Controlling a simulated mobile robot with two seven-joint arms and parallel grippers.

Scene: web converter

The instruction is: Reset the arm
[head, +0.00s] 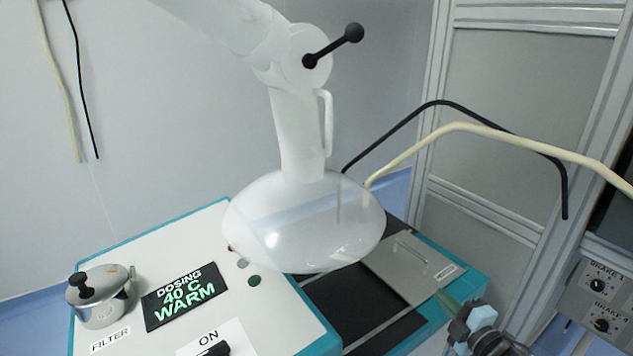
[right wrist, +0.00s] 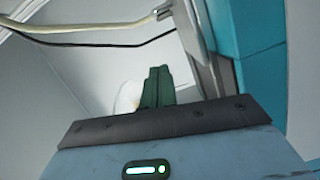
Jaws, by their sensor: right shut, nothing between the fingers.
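My right gripper (head: 458,302) shows at the lower right of the head view, beside the teal edge of the machine. In the right wrist view its dark green fingers (right wrist: 157,87) are together, with nothing between them. My left gripper is not in view. The white jointed arm (head: 298,130) hangs from the top of the head view and ends in a translucent dome hood (head: 305,225). The hood is over the machine's middle and hides part of its top. A black handle (head: 333,45) sticks out at the arm's joint.
The white machine top (head: 255,315) carries a metal filter pot (head: 103,305), a dosing display (head: 185,295) reading 40 C WARM and an ON switch. A metal lid (head: 412,266) lies at right. Black and cream hoses (head: 470,128) cross behind. A brake panel (head: 600,300) is at far right.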

